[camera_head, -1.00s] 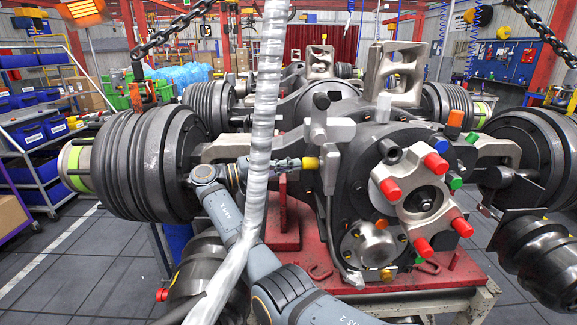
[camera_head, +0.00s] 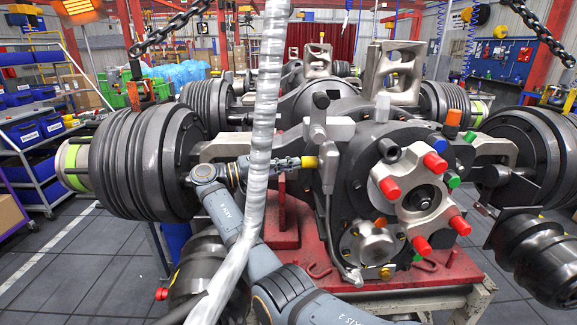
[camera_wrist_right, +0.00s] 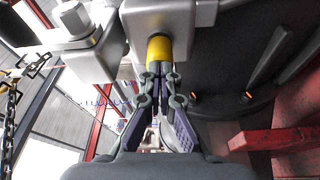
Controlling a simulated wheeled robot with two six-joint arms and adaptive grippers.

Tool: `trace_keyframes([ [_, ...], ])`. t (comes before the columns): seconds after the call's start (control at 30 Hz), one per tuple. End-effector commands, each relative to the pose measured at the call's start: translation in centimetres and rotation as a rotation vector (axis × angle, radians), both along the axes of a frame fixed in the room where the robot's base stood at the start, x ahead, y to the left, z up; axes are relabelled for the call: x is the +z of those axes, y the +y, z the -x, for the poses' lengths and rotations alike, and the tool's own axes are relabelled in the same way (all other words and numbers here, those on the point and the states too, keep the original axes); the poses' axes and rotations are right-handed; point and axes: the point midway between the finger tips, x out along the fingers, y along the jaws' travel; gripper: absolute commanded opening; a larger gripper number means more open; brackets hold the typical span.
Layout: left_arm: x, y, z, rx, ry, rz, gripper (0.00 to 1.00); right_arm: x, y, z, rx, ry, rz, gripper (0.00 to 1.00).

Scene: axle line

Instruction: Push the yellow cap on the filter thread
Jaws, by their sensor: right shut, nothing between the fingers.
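The yellow cap (camera_head: 310,162) sits at the left side of the pale filter block (camera_head: 340,130) on the axle housing. In the right wrist view the yellow cap (camera_wrist_right: 159,47) is against the underside of the pale metal block (camera_wrist_right: 165,15). My right gripper (camera_head: 300,163) is shut and empty, with its fingertips at the cap's outer end. In the right wrist view the gripper (camera_wrist_right: 160,70) points straight at the cap and appears to touch it. The thread is hidden behind the cap. My left gripper is not in view.
The axle housing (camera_head: 365,185) with red caps (camera_head: 387,189) stands to the right on a red stand (camera_head: 330,260). A large ribbed drum (camera_head: 130,165) is at the left. A grey wrapped hose (camera_head: 265,100) hangs in front of my arm.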

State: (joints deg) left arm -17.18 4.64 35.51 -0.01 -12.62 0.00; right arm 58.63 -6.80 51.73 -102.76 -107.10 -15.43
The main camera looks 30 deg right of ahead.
Motion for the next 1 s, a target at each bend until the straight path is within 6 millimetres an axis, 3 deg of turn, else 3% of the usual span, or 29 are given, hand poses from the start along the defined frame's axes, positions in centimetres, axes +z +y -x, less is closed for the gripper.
trace_keyframes([
  [0.2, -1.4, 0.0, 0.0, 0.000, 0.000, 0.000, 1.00, -0.2, 1.8, -1.1, 0.002, -0.001, 0.000, 0.00],
  [0.47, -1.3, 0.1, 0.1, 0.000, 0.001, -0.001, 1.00, 0.5, 2.1, -1.3, 0.003, -0.002, 0.000, 0.00],
  [0.8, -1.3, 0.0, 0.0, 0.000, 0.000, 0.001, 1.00, 7.4, 2.1, -1.2, 0.001, -0.003, 0.002, 0.00],
  [1.0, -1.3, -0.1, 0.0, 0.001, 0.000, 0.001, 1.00, 9.7, 2.1, -1.3, 0.001, 0.001, 0.002, 0.00],
])
